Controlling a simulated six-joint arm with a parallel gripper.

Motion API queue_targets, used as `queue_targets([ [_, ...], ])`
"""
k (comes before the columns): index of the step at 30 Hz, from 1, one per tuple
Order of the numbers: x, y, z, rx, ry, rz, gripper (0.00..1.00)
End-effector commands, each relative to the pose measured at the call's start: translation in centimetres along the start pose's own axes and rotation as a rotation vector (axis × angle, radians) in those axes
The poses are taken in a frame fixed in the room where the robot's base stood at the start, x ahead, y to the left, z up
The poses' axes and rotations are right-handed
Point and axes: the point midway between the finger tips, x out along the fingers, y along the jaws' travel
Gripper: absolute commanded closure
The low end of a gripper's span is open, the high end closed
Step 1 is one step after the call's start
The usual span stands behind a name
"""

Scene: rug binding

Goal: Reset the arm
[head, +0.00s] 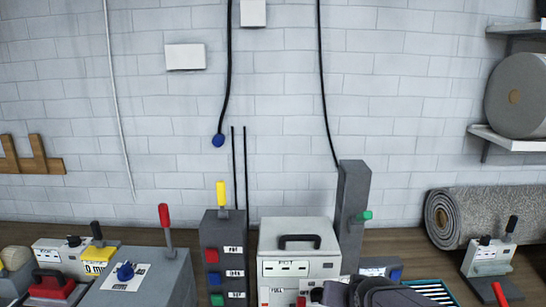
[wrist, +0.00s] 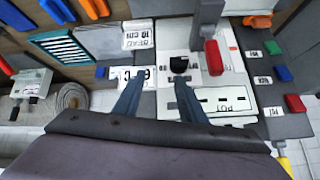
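My gripper (wrist: 156,92) shows in the wrist view with two blue-grey fingers spread apart and nothing between them. It is open above a bench of machines. In the head view a dark part of my arm shows at the bottom edge, right of centre, and the fingertips are not clear there. The white box with a black handle (head: 298,248) stands close to the arm in the head view. In the wrist view a white labelled panel (wrist: 222,99) and a red-handled lever (wrist: 213,58) lie just beyond the fingers.
A grey post with a green knob (head: 353,205) rises beside the arm. A grey box with red, blue and green buttons (head: 225,250) and a red-topped lever (head: 165,225) stand left. A rolled rug (head: 490,213) lies at right. The space above the machines is mostly clear, with hanging cables.

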Motion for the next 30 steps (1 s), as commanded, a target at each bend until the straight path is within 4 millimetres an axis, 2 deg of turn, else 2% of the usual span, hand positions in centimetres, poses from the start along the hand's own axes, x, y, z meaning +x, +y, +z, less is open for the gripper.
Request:
queue_targets([
  [1,-1.9,0.2,2.1,-0.033,-0.111,0.019,0.62],
  [3,-3.3,0.9,6.0,-0.083,-0.257,0.038,0.62],
  [6,-5.8,1.7,10.9,-0.141,-0.441,0.053,0.62],
  [9,-8.2,2.3,14.4,-0.184,-0.58,0.056,0.62],
  [12,-10.0,2.7,16.7,-0.212,-0.673,0.055,0.62],
  [18,-11.3,3.0,18.4,-0.234,-0.742,0.053,0.62],
  [30,-11.2,3.0,18.4,-0.232,-0.741,0.053,0.62],
])
